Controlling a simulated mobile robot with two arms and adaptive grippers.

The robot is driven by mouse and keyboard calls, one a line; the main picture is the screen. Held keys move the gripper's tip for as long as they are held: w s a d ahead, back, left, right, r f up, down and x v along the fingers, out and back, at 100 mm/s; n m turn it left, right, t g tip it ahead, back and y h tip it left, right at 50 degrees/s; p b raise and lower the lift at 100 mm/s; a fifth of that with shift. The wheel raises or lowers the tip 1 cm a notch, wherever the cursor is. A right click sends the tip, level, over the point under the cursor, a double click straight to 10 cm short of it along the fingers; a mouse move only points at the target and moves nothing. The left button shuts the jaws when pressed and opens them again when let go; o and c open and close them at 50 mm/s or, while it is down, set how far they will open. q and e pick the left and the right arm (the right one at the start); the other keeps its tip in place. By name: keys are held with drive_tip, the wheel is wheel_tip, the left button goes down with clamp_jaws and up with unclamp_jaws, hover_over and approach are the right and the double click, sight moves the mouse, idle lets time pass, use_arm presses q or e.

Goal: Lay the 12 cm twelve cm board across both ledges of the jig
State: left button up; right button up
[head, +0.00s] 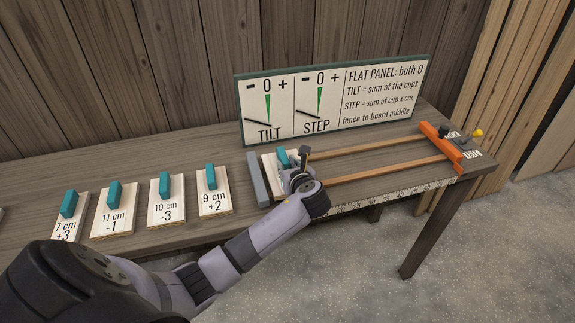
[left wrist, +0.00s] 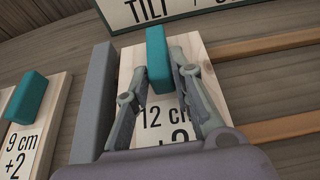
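The 12 cm board (left wrist: 194,48) is pale wood with a teal handle block (left wrist: 158,60) on top. It lies at the left end of the jig, right beside the grey end bar (head: 258,180), where the two orange-brown ledges (head: 375,147) begin. My left gripper (head: 290,164) is over this board. In the left wrist view its fingers (left wrist: 158,72) are close in on both sides of the teal handle and look shut on it. The arm hides part of the board, and its underside contact with the ledges cannot be seen. My right gripper is not in view.
Boards marked 9 cm (head: 215,203), 10 cm (head: 166,213), 11 cm (head: 114,222) and 7 cm (head: 69,229) lie left on the bench. An orange fence (head: 441,147) crosses the ledges at right. A dial panel (head: 333,96) stands behind. The ledges between board and fence are clear.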

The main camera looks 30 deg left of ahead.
use_arm(q)
drive_tip(key=o, duration=0.4)
drive_tip(key=shift+c, duration=0.2)
drive_tip(key=shift+r, duration=0.2)
drive_tip(key=v, duration=1.2)
drive_tip(key=shift+b, duration=0.3)
